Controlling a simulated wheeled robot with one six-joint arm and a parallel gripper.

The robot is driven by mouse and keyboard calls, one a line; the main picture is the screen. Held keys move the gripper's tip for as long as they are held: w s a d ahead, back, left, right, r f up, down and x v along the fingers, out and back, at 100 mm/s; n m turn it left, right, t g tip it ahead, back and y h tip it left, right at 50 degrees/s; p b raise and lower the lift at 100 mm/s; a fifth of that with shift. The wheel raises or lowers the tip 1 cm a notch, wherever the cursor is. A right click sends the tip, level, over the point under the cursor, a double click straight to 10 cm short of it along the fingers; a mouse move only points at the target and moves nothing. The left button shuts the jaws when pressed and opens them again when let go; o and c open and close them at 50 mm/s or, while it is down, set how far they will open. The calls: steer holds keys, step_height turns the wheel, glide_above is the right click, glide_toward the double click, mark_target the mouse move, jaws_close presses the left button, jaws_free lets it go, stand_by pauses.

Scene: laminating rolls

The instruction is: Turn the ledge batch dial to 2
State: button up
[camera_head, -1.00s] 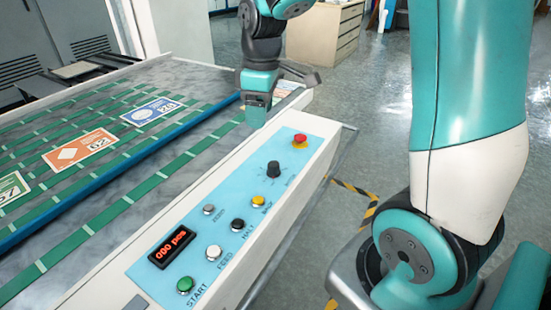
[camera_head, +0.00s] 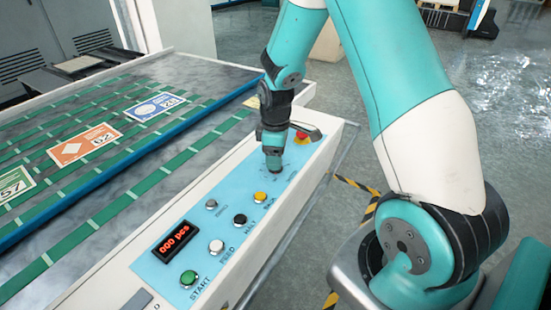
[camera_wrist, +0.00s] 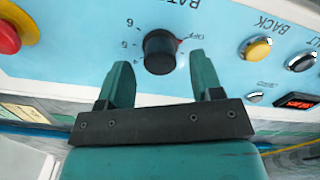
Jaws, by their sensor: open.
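The batch dial (camera_wrist: 160,50) is a round black knob on the light blue panel, seen in the wrist view. Part of its BATCH label, the word OFF and some numbers such as 4, 5 and 6 show around it. A small red mark at its edge lies toward OFF. My gripper (camera_wrist: 158,68) is open and empty, its two teal fingers spread to either side of the dial's near side. Whether they touch it I cannot tell. In the head view my gripper (camera_head: 273,165) is pointed down over the dial's place and hides the dial.
A red emergency button (camera_wrist: 10,37) is beside the dial, and a yellow BACK button (camera_wrist: 257,48) is on the other side. Black, white and green buttons and a red display (camera_head: 174,243) lie further along the panel. Printed sheets lie on the green-belted table (camera_head: 60,110).

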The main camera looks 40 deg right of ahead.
steer(key=shift+f, duration=0.9)
steer(key=shift+c, duration=0.4)
steer(key=c, duration=0.8)
steer(key=shift+c, duration=0.2)
